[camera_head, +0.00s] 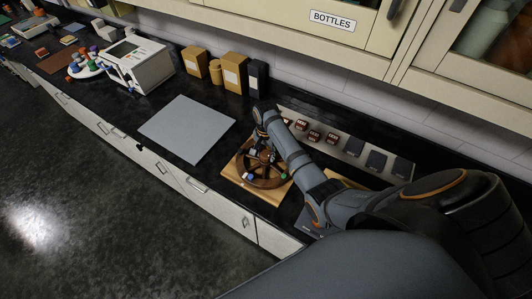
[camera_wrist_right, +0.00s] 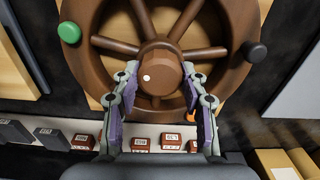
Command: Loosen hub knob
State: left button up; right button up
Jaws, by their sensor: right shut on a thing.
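The brown hub knob (camera_wrist_right: 160,72) sits at the centre of a brown spoked wheel (camera_wrist_right: 82,20) and carries a small white dot. The wheel (camera_head: 262,182) lies on a light wooden board (camera_head: 230,174) on the counter in the head view. My right gripper (camera_wrist_right: 160,75) is over the wheel, with one finger on each side of the knob, shut on it. The right gripper (camera_head: 262,150) is partly hidden by its own wrist in the head view. The wheel's rim carries a green knob (camera_wrist_right: 69,32) and a black knob (camera_wrist_right: 254,51). My left gripper is not in view.
A grey mat (camera_head: 187,130) lies left of the board. Behind the wheel is a pale strip (camera_head: 354,147) with several small red and dark boxes. Brown boxes (camera_head: 234,72) stand against the wall. A white machine (camera_head: 138,64) stands further left.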

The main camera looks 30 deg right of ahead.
aim_at(266, 154)
jog(key=n, duration=0.5)
jog(key=shift+w+n, duration=0.1)
jog(key=shift+n, duration=0.2)
jog(key=n, duration=0.9)
jog(key=shift+r+n, duration=0.1)
jog(key=shift+n, duration=0.3)
jog(key=n, duration=0.4)
jog(key=shift+n, duration=0.3)
jog(key=o, duration=1.1)
jog(key=shift+o, duration=0.2)
notch_tip(266, 154, up, 12)
